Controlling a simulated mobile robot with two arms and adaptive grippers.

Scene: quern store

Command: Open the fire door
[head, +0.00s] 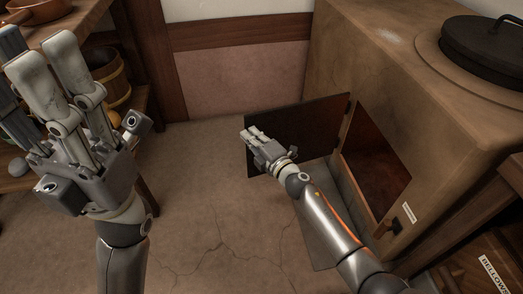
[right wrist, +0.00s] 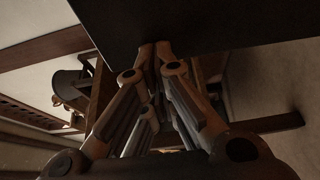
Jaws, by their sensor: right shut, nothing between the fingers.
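The fire door (head: 310,122) is a dark flat panel on the side of the brown stove (head: 350,60). It stands swung well out from the dark fire opening (head: 378,155), with its hinge side at the far edge of the opening. My right gripper (head: 247,133) is shut and empty, in front of the door's near face by its free left edge. Whether they touch is unclear. In the right wrist view the fingertips (right wrist: 155,48) meet beside a dark panel (right wrist: 210,18), apparently the door. My left gripper (head: 50,65) is raised at the left, far from the door; its finger gap is unclear.
A black lidded pot (head: 485,45) sits on the stove top. A wooden latch piece (head: 393,226) is by the opening's near side. A shelf with a wooden bucket (head: 113,80) stands at the left. A box labelled BELLOWS (head: 490,270) is at lower right. The middle floor (head: 200,200) is clear.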

